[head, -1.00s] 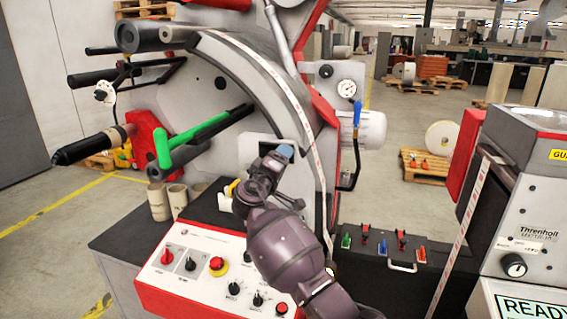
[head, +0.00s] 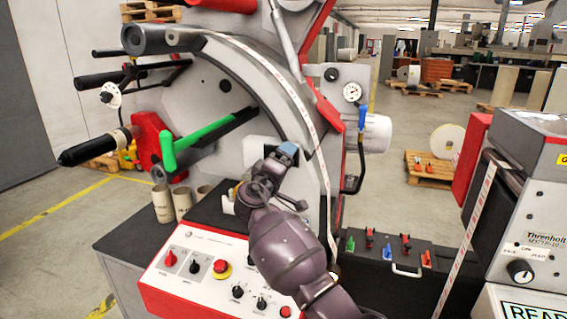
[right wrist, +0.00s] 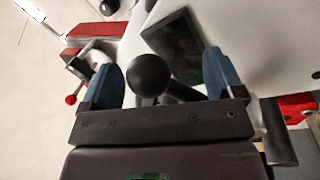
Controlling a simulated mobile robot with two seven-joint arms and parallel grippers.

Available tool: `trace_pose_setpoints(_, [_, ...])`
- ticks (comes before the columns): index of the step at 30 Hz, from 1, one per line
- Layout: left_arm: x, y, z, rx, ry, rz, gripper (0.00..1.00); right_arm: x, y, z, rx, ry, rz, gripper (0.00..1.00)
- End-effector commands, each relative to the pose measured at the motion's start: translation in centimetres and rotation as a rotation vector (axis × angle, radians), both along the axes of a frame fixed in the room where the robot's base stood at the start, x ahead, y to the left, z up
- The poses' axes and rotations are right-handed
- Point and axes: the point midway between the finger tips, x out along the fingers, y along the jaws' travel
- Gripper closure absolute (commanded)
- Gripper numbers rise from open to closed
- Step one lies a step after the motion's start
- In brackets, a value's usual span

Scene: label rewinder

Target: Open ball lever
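The ball lever shows in the right wrist view as a black ball (right wrist: 149,75) with a dark stem running right and down behind it. My right gripper (right wrist: 165,77) is open, with one blue fingertip on each side of the ball. The ball looks nearer the left finger; I cannot tell whether they touch. The ball is hidden or too small to make out there. My left gripper is not in view.
A green-handled bar (head: 200,137) sticks out left of my right gripper. Below are the white control panel (head: 207,268) with knobs and cardboard cores (head: 162,204). A pressure gauge (head: 352,92) is at upper right. The right wrist view shows a small red knob (right wrist: 71,99).

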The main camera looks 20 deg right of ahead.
Motion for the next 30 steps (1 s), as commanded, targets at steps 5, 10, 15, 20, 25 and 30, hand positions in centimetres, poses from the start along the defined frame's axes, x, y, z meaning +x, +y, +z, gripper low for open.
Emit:
trace_pose_setpoints(5, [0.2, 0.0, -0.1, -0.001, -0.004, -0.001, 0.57, -0.7, 0.5, -0.4, -0.001, 0.002, -0.001, 0.13])
trace_pose_setpoints(10, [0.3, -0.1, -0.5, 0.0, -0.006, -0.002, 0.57, -2.6, 2.3, -0.9, 0.002, 0.002, 0.0, 0.13])
trace_pose_setpoints(15, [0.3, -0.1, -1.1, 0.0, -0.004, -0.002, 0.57, -5.0, 4.3, -1.4, 0.002, 0.002, 0.001, 0.13])
trace_pose_setpoints(20, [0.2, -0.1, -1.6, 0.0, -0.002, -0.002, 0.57, -6.8, 5.8, -1.7, 0.001, 0.002, 0.002, 0.13])
trace_pose_setpoints(25, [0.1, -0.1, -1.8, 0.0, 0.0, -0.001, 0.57, -7.8, 6.8, -1.8, 0.001, 0.0, 0.002, 0.13])
trace_pose_setpoints(30, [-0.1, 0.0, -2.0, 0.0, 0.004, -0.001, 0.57, -8.1, 7.0, -1.8, 0.001, 0.0, 0.002, 0.13])
